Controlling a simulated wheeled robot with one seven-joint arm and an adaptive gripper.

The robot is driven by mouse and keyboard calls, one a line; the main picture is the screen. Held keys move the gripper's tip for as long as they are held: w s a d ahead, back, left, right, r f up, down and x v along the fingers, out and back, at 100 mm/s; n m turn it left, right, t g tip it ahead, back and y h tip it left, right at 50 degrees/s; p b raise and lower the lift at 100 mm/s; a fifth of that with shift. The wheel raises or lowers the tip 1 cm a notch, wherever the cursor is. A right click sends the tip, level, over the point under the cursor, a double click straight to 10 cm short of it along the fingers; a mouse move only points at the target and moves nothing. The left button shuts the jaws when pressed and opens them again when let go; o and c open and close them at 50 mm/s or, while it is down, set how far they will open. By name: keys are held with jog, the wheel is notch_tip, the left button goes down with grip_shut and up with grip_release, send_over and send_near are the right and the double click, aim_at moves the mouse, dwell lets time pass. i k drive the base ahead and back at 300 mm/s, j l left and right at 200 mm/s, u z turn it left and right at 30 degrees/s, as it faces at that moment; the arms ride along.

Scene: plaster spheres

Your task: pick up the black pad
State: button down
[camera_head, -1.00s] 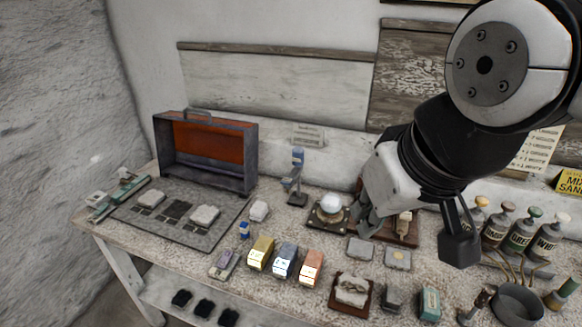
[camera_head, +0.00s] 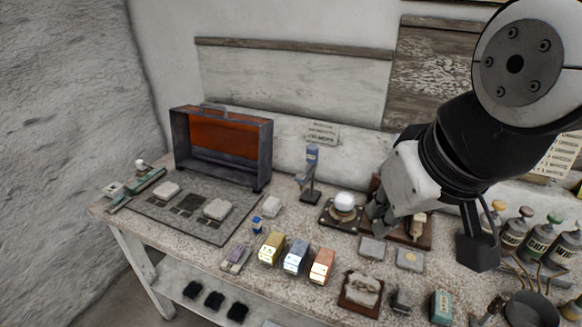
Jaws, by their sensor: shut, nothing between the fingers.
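Three small black pads lie in a row on the low shelf under the table's front edge: a left one (camera_head: 193,289), a middle one (camera_head: 214,300) and a right one (camera_head: 237,313). I cannot tell which of them is the black pad of the task. My gripper (camera_head: 377,222) is shut and empty. It hangs over the back right of the table, beside the white sphere on its stand, far to the right of and above the black pads. Its fingers are partly hidden by its own body.
The speckled table (camera_head: 205,255) stands above the low shelf (camera_head: 180,268). A grey mat (camera_head: 150,211) and an open case (camera_head: 222,145) are at the left. Yellow, blue and orange blocks (camera_head: 296,256) stand near the front edge. Bottles (camera_head: 515,229) stand at the right.

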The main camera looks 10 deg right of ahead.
aim_at(403, 301)
jog(key=k+l, duration=0.75)
